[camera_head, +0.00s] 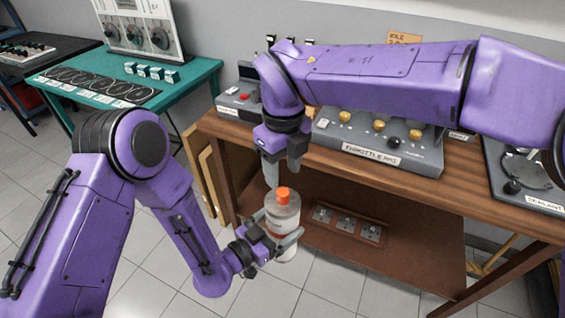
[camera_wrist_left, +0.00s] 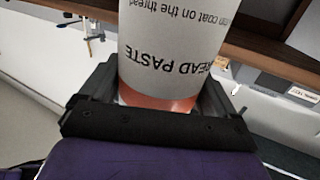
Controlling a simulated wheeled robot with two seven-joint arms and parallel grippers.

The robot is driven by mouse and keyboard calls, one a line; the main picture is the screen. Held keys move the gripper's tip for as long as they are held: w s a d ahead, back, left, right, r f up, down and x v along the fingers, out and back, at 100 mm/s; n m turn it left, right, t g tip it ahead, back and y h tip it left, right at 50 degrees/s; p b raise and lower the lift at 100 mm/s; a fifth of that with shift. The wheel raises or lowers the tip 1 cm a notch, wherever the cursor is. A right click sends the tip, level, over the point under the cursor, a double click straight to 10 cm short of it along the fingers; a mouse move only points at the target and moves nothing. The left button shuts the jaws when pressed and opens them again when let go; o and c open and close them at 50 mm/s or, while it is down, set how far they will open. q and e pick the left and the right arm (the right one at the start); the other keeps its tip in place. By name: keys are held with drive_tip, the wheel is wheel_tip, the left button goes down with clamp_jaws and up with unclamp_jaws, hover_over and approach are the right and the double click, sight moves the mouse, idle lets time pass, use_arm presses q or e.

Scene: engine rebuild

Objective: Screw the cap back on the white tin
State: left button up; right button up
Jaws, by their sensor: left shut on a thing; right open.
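The white tin (camera_head: 284,222) is held upright in front of the wooden bench, with its orange cap (camera_head: 284,195) at its top. I cannot tell whether the cap is threaded on or only resting there. My left gripper (camera_head: 279,228) is shut around the tin's body. In the left wrist view the tin (camera_wrist_left: 172,50) fills the middle, with upside-down label text and an orange band between the fingers; the cap is out of that view. My right gripper (camera_head: 283,172) is open, pointing down just above the cap, with its fingertips close to it.
The wooden bench (camera_head: 222,128) stands behind, carrying a grey throttle panel (camera_head: 380,150) and a sealant unit (camera_head: 525,175). Its lower shelf (camera_head: 400,255) holds a small switch plate (camera_head: 347,224). A teal table (camera_head: 185,85) with gauges is at the left. Tiled floor is clear in front.

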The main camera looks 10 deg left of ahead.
sight(283, 191)
wheel_tip(283, 191, down, 7)
drive_tip(key=shift+f, duration=0.15)
clamp_jaws()
idle(0.4)
drive_tip(key=shift+o, duration=0.7)
unclamp_jaws()
wheel_tip(283, 191, up, 12)
